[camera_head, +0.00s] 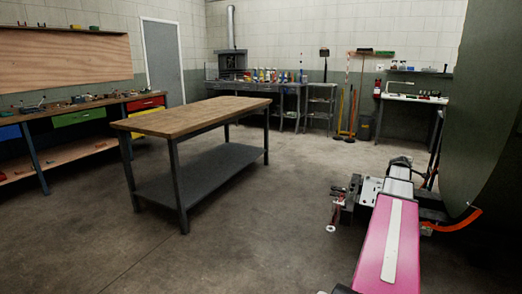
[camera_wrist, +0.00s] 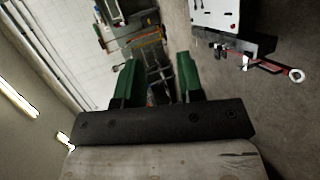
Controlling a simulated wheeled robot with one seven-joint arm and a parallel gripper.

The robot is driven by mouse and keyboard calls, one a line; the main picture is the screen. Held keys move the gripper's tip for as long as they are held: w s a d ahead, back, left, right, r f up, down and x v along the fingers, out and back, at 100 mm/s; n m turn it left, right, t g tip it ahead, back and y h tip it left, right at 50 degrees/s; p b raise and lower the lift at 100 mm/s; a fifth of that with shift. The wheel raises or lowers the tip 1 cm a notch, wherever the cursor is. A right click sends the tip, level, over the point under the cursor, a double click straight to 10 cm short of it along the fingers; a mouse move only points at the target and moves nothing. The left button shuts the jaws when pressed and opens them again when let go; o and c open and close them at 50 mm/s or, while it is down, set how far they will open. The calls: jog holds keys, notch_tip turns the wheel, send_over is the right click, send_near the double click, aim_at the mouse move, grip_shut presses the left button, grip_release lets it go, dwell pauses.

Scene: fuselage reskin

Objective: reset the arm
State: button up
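My gripper (camera_wrist: 158,76) shows in the wrist view with two green fingers on a dark bracket. The fingers stand well apart, so it is open. Nothing appears held between them; distant, dark workshop furniture shows through the gap. In the head view I cannot pick out the fingertips. A pink and white part lies at the lower right there, and I cannot tell surely whether it is my arm.
A wood-topped table (camera_head: 195,117) stands at centre left, with open floor (camera_head: 262,232) before it. A large dark green curved panel (camera_head: 455,110) is close on the right. A clamp-like metal fixture (camera_head: 347,195) with a red piece and ring shows beside the pink part. Benches line the walls.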

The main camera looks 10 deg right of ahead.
jog(key=s+a+f+m+g+y, duration=0.1)
jog(key=a+f+m+y, duration=0.1)
jog(key=a+f, duration=0.65)
jog(key=s+a+f+m+g+y, duration=0.1)
jog(key=a+f+y, duration=0.15)
jog(key=a, duration=1.15)
jog(key=a+f+m+g+y, duration=0.1)
jog(key=a+f+m+y, duration=0.1)
jog(key=a+f, duration=0.65)
jog(key=s+a+f+m+g+y, duration=0.1)
jog(key=s+a, duration=0.4)
jog(key=a, duration=0.5)
jog(key=s+a+f+m+g+y, duration=0.1)
jog(key=s+a+f+g+y, duration=0.1)
jog(key=s+a, duration=0.4)
jog(key=s+a+f+m+g+y, duration=0.1)
jog(key=s+a+f+g, duration=0.2)
jog(key=a, duration=1.1)
jog(key=s, duration=0.3)
jog(key=shift+s+f, duration=0.2)
jog(key=shift+d, duration=0.15)
